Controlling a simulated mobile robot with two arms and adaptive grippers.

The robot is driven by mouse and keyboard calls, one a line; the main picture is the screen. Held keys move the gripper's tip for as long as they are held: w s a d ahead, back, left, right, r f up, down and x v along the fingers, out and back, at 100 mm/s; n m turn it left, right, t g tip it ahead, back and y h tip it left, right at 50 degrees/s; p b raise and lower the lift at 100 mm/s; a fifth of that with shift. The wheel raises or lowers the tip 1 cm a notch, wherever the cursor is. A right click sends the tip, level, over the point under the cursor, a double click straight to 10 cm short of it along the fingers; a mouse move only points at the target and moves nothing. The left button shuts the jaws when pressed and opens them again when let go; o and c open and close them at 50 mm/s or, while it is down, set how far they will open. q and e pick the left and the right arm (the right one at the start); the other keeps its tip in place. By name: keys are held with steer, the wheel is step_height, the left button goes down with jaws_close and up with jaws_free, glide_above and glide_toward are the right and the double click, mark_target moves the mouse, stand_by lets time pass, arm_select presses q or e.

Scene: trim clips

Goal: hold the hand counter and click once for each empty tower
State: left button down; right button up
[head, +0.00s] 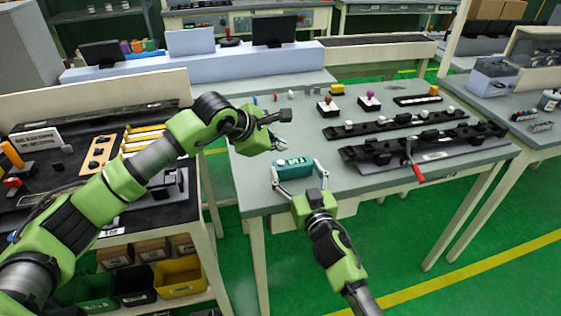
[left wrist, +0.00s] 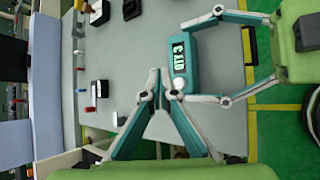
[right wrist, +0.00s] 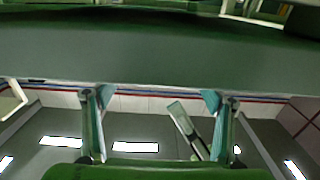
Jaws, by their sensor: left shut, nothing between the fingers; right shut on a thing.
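The hand counter (head: 294,168) is a teal box at the near left edge of the grey table. Its display reads "QTY 3" in the left wrist view (left wrist: 180,57). My right gripper (head: 300,177) is shut on the counter, one finger at each side. My left gripper (head: 283,146) is shut and empty just beyond the counter; in the left wrist view its fingertips (left wrist: 159,78) meet beside the counter, apart from it. I cannot tell which are towers.
Black fixture rails (head: 400,125) and a red-handled clamp (head: 416,170) occupy the table's right part. A dark bench with yellow strips (head: 143,135) stands at left under my left arm. The grey table (head: 253,188) is bare left of the counter.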

arm_select(q)
steer(key=shift+r, duration=1.35)
arm_select(e)
steer(key=o, duration=1.2)
steer(key=shift+o, duration=0.2)
steer(key=shift+s, duration=0.1)
